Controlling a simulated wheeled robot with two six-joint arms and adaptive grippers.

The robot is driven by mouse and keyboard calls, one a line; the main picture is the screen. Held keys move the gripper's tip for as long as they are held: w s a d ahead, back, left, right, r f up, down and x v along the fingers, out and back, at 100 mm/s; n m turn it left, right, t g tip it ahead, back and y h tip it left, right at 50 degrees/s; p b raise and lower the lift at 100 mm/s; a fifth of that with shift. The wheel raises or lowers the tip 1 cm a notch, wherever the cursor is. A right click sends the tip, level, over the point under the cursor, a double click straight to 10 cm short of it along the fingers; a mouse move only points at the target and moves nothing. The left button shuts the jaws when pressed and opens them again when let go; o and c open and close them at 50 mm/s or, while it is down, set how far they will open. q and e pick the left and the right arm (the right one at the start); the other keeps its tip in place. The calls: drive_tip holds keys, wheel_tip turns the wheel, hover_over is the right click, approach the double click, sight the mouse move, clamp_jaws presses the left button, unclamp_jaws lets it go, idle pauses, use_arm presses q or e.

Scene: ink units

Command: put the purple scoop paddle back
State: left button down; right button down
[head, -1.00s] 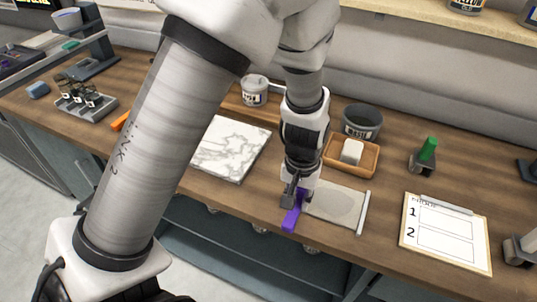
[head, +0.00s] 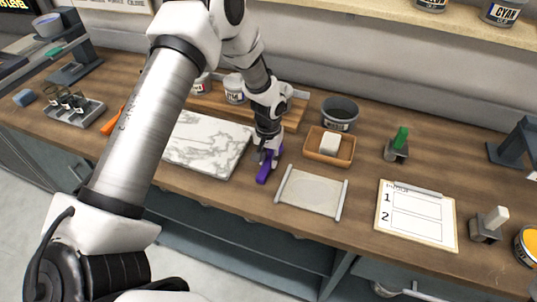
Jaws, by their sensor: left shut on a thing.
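The purple scoop paddle (head: 264,174) is in my left gripper (head: 267,154), which comes down from above in the head view. The gripper is shut on the paddle, and the fingers hide part of it. The paddle is over the wooden bench between the marble slab (head: 205,143) and the grey mat with pale side bars (head: 311,192). I cannot tell whether the paddle touches the bench. My right gripper is not in view.
A wooden tray (head: 330,158) holds a white block, with a grey tub (head: 340,113) behind it. Labelled pots (head: 234,88) stand at the back. A green-handled tool (head: 400,138) stands in a holder. A numbered clipboard (head: 417,226) lies at the right. An orange tool (head: 110,122) lies left of the slab.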

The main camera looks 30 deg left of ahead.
sight(268, 161)
use_arm(q)
drive_tip(key=shift+a, duration=0.15)
drive_tip(key=c, duration=1)
unclamp_jaws()
drive_tip(key=shift+o, duration=0.2)
drive_tip(key=shift+r, duration=0.2)
wheel_tip(268, 161, up, 12)
drive_tip(key=b, duration=0.3)
drive_tip(key=shift+f, duration=0.2)
drive_tip(key=shift+s, duration=0.1)
